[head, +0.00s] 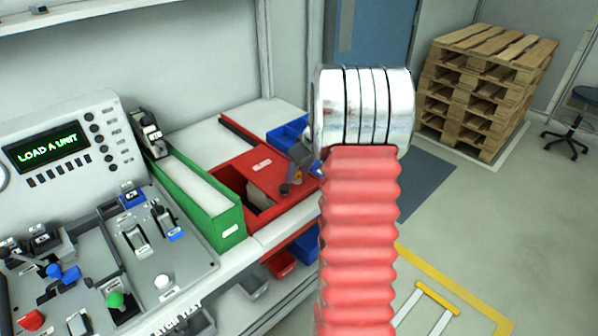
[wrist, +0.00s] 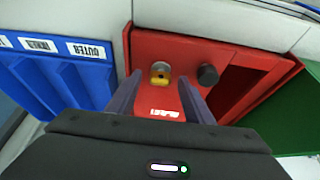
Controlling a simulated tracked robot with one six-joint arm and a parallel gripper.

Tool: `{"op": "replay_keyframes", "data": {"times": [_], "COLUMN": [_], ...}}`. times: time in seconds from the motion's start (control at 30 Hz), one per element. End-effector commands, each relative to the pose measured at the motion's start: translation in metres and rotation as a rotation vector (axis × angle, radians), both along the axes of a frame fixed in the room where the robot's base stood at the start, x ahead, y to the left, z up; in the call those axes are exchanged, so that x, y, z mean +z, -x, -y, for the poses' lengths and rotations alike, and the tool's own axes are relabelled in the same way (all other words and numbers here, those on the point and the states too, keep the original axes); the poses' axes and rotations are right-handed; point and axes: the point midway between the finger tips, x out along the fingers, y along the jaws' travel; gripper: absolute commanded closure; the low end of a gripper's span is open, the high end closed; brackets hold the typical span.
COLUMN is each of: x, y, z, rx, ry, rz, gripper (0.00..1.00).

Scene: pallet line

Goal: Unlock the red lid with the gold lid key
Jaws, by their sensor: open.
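The red lid (wrist: 165,50) covers part of the red bin and shows in the head view (head: 284,172), right of the green bin. The gold lid key (wrist: 160,79) is at a round grey lock (wrist: 160,67) on the lid; I cannot tell how deep it sits. A black knob (wrist: 207,75) stands to its right. My gripper (wrist: 160,84) is open, its fingers on either side of the key, with gaps visible. Whether the fingertips reach down to the key's height is unclear. In the head view my arm partly hides this area.
A blue bin (wrist: 60,75) labelled OUTER is close on the left in the wrist view. A green bin (head: 195,200) stands left of the red one. A control console (head: 70,150) reads "LOAD A UNIT". Stacked pallets (head: 480,90) stand at the back right.

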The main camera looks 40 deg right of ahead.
Motion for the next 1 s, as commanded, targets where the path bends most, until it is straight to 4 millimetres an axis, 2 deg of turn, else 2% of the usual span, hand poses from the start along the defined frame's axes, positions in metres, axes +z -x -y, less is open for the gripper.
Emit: {"op": "replay_keyframes", "data": {"times": [0.3, 0.87, 0.9, 1.0], "x": [-0.0017, -0.0015, -0.0017, -0.0015], "y": [-0.001, -0.0011, -0.0009, -0.001], "z": [-0.0002, -0.0005, 0.0039, 0.0011], "rx": [0.001, 0.001, 0.0, -0.001], "ry": [0.0, 0.0, 0.0, 0.002], "rz": [0.0, 0.0, 0.0, 0.0], "gripper": [0.54, 0.93, 0.94, 0.94]}}
